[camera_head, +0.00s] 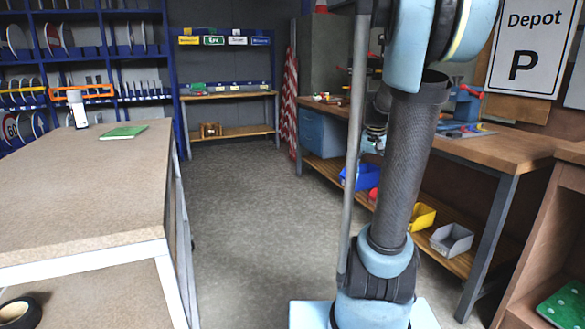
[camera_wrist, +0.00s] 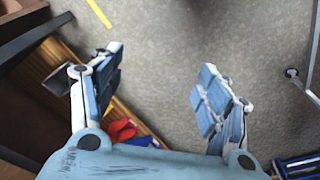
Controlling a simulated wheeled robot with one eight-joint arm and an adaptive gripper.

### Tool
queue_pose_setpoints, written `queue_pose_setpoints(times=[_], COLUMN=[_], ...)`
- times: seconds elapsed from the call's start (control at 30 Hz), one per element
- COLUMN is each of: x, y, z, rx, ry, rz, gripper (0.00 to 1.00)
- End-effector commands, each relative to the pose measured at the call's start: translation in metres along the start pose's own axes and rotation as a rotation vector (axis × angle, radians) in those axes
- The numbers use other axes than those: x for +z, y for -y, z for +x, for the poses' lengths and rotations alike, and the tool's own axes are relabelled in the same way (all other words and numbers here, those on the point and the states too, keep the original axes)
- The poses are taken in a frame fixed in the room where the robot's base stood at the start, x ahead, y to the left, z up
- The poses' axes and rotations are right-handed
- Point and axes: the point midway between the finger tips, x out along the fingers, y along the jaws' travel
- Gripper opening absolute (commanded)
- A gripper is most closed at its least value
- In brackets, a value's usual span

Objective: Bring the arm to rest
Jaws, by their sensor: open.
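My gripper (camera_wrist: 158,85) shows in the wrist view with its two blue-grey fingers spread wide apart. Nothing is between the fingers; bare grey floor shows behind them. In the head view my arm stands upright at the right of centre. Its upper end runs out of the top of the picture. My gripper cannot be made out clearly in that view, as the arm covers much of that area.
A workbench (camera_head: 510,152) with tools runs along the right, bins (camera_head: 452,240) on its lower shelf. A table (camera_head: 70,200) with a green plate (camera_head: 124,132) stands left. Blue racks (camera_head: 90,60) line the back left. The floor (camera_head: 240,220) between is clear.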

Motion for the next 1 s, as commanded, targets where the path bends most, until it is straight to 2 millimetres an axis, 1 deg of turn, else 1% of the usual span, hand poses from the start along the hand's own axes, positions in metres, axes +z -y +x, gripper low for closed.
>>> queue_pose_setpoints(times=[0.03, 0.27, 0.3, 0.47, 0.6, 0.8, 0.9, 1.0], x=[0.017, 0.081, 0.092, 0.134, 0.170, 0.216, 0.233, 0.246], y=[0.002, 0.008, 0.009, 0.009, 0.008, 0.005, 0.003, 0.003], z=[0.000, 0.004, 0.006, 0.016, 0.028, 0.052, 0.064, 0.073], rx=[-0.002, -0.010, -0.011, -0.017, -0.022, -0.029, -0.032, -0.034], ry=[-0.003, -0.016, -0.018, -0.026, -0.034, -0.046, -0.050, -0.053], rz=[-0.019, -0.100, -0.114, -0.171, -0.219, -0.288, -0.316, -0.337], gripper=[0.70, 0.70, 0.70, 0.70, 0.70, 0.70, 0.70, 0.70])
